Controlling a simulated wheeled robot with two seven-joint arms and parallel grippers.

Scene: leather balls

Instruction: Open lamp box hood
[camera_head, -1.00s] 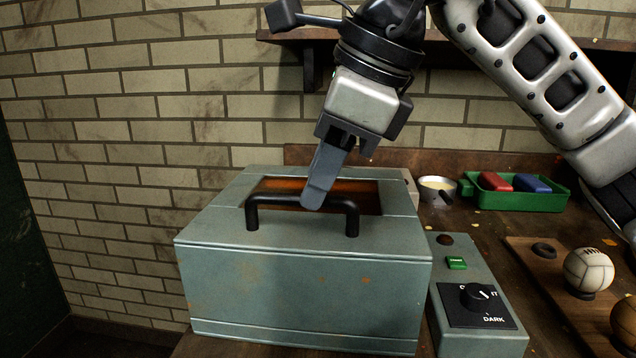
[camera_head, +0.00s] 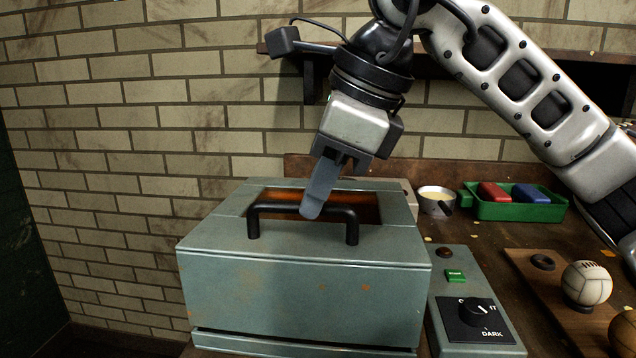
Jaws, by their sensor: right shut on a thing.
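The lamp box hood (camera_head: 300,295) is a grey-green metal cover with rust spots and an amber window (camera_head: 365,208) in its top. A black bar handle (camera_head: 272,207) stands on the top near the front edge. My right gripper (camera_head: 312,210) comes down from above and is shut on the middle of the handle; the far finger is mostly hidden. A thin dark gap shows along the hood's lower front edge, above the base strip (camera_head: 300,346). My left gripper is not in view.
A control panel (camera_head: 470,342) with a green button and a dial stands right of the box. Behind it are a small metal cup (camera_head: 436,202) and a green tray (camera_head: 515,211) with red and blue blocks. A pale ball (camera_head: 586,284) sits on a wooden board at the right.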

